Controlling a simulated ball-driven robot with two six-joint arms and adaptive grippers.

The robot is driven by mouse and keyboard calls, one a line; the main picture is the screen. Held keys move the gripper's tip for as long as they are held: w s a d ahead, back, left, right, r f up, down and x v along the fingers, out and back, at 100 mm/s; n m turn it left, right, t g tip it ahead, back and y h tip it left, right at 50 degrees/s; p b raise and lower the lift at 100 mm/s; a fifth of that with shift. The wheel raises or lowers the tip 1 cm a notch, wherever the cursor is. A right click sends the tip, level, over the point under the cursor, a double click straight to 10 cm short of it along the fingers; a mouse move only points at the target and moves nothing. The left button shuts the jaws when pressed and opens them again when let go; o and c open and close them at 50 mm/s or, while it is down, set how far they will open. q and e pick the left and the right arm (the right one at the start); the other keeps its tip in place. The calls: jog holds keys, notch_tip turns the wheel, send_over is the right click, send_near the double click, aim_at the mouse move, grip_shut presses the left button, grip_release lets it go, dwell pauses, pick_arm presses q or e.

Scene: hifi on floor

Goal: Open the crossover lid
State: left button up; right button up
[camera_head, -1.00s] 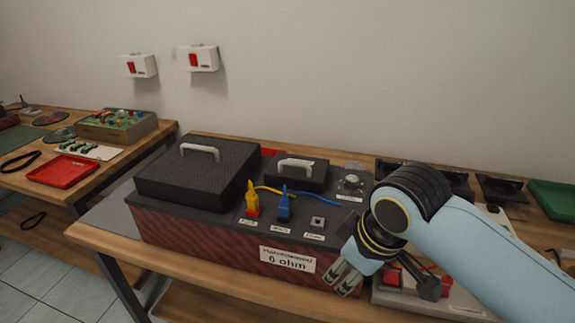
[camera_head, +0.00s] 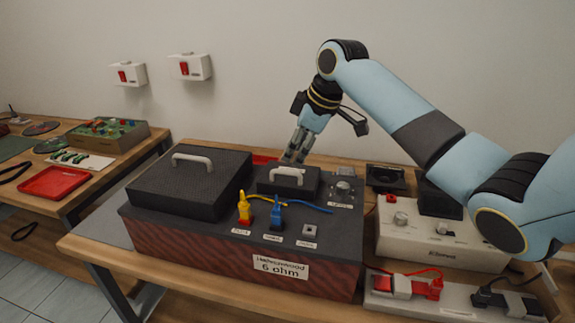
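A dark box with reddish sides labelled "6 ohm" (camera_head: 236,252) stands on the wooden bench. On its top are a large black lid (camera_head: 176,192) with a white handle (camera_head: 192,161) at the left and a smaller black lid (camera_head: 307,188) with a white handle (camera_head: 288,173) at the back middle. Both lids lie flat. Which one is the crossover lid is not readable. My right gripper (camera_head: 292,158) points down just above or behind the smaller handle. Its fingers look close together, and contact with the handle cannot be told. My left gripper is not in view.
A yellow plug (camera_head: 244,206) and a blue plug (camera_head: 277,213) with wires stand in front of the smaller lid. A knob (camera_head: 342,189) is to its right. A beige device (camera_head: 440,238) and a power strip (camera_head: 415,300) are at the right. The wall is behind.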

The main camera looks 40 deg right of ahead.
aim_at(288, 173)
jog(key=x, duration=0.6)
jog(key=shift+w+f, duration=0.1)
jog(key=shift+f, duration=0.05)
grip_shut()
